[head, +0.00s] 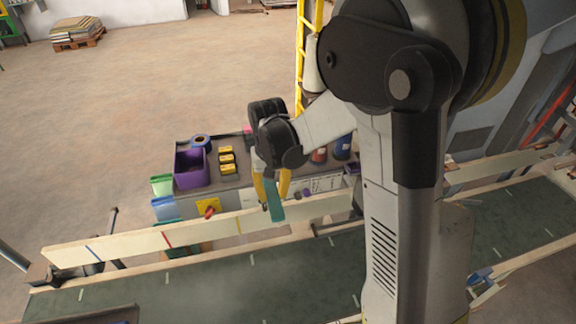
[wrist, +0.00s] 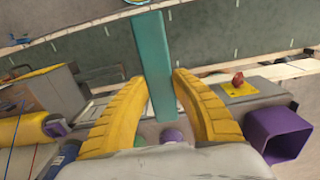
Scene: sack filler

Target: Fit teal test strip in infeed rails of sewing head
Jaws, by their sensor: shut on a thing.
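The teal test strip (head: 275,200) is held upright in my gripper (head: 270,186), above the near side of the workbench, by the wooden rail of the conveyor. In the wrist view the teal strip (wrist: 154,70) stands between the yellow fingers of my gripper (wrist: 159,85) and reaches away toward the belt. The fingers look a little apart around the strip in this view; their contact with it is hard to see. The sewing head and its infeed rails cannot be made out for certain in either view.
A dark green conveyor belt (head: 200,286) with pale wooden side rails (head: 120,246) crosses the front. The workbench behind holds a purple bin (head: 191,168), yellow blocks (head: 227,160) and a red knob on a yellow plate (head: 209,210). A yellow post (head: 300,60) rises behind.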

